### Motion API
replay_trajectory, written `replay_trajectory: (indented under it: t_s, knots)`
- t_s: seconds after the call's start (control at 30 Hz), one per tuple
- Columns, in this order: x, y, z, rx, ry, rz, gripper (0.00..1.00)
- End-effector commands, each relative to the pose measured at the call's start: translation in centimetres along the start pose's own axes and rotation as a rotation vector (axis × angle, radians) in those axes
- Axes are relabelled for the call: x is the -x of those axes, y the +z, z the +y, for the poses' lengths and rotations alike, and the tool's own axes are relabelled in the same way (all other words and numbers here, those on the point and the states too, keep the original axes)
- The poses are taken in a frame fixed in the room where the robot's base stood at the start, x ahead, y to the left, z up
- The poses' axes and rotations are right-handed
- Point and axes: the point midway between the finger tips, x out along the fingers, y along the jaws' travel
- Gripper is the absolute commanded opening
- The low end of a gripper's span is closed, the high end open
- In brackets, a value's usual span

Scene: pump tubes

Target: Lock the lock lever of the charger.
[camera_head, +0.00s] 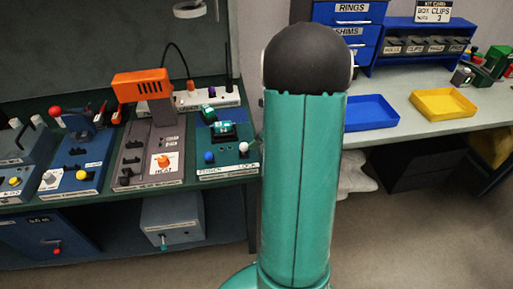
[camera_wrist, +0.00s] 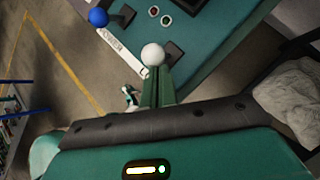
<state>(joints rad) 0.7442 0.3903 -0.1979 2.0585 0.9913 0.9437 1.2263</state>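The teal unit (camera_head: 222,128) at the right end of the bench carries a blue ball knob (camera_head: 209,157) and a white ball knob (camera_head: 244,147) at its front. In the wrist view, the white knob (camera_wrist: 153,54) is just beyond the tips of my gripper (camera_wrist: 156,72), and the blue knob (camera_wrist: 98,18) is farther up and left. The green fingers look close together with nothing visible between them; I cannot tell whether they touch the white knob. The head view hides my gripper behind my arm.
Left of the teal unit are a grey unit with an orange head (camera_head: 142,85) and a blue unit (camera_head: 80,165) with a red ball. A blue tray (camera_head: 371,112) and a yellow tray (camera_head: 443,104) lie on the right table.

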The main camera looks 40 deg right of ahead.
Motion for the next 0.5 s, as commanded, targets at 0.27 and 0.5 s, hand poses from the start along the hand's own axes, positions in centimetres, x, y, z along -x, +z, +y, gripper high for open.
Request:
replay_trajectory:
  t_s: [0.27,0.5]
  knots:
    - [-0.5,1.6,-1.6,-0.146,0.155,0.154,0.0]
    - [-0.4,1.8,-1.9,-0.192,0.194,0.191,0.0]
